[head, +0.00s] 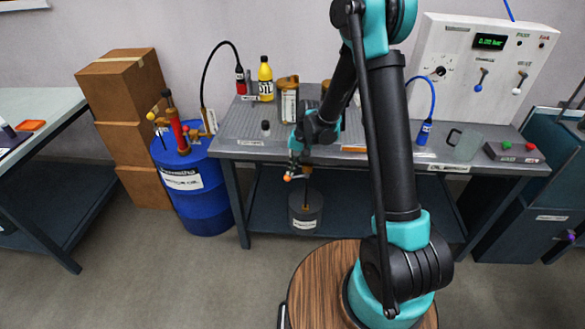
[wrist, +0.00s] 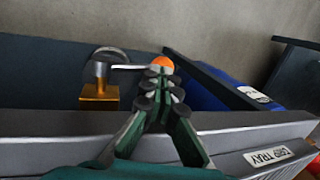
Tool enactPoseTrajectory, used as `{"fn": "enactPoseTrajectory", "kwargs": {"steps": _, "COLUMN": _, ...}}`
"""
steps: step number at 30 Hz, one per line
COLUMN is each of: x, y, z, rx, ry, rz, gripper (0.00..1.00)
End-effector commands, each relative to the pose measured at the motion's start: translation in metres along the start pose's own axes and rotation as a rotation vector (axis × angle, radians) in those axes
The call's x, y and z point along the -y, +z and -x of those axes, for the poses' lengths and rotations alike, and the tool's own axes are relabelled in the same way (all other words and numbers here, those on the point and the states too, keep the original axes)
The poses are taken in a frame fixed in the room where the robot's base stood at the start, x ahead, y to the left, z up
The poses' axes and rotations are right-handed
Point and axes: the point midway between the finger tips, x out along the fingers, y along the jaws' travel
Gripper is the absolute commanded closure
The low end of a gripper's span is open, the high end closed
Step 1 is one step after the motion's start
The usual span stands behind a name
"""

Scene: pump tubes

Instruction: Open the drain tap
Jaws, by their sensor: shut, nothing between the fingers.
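The drain tap shows in the wrist view as a brass block (wrist: 100,97) with a grey stem on top. Its pale lever (wrist: 128,67) runs sideways to an orange knob (wrist: 162,63). In the head view the orange knob (head: 288,178) shows below the front edge of the bench. My gripper (wrist: 158,80) is shut and empty, its fingertips right at the knob end of the lever. I cannot tell whether they touch it. In the head view my gripper (head: 295,168) is small and partly merges with the tap, most of which is hidden.
A dark bucket (head: 306,214) with a label stands under the tap on the lower shelf. The bench (head: 380,165) carries bottles, jars and a drip tray (wrist: 285,160), whose rim lies close to my gripper. A blue drum (head: 185,205) stands to the left.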

Motion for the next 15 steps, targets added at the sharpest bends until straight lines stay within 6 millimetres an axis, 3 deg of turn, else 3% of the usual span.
{"fn": "enactPoseTrajectory", "kwargs": {"steps": 7, "x": 0.002, "y": -0.002, "z": -0.016, "rx": 0.0, "ry": 0.23, "rz": -0.021, "gripper": 1.0}}
{"fn": "enactPoseTrajectory", "kwargs": {"steps": 15, "x": -0.004, "y": -0.003, "z": -0.028, "rx": 0.0, "ry": 0.219, "rz": -0.024, "gripper": 1.0}}
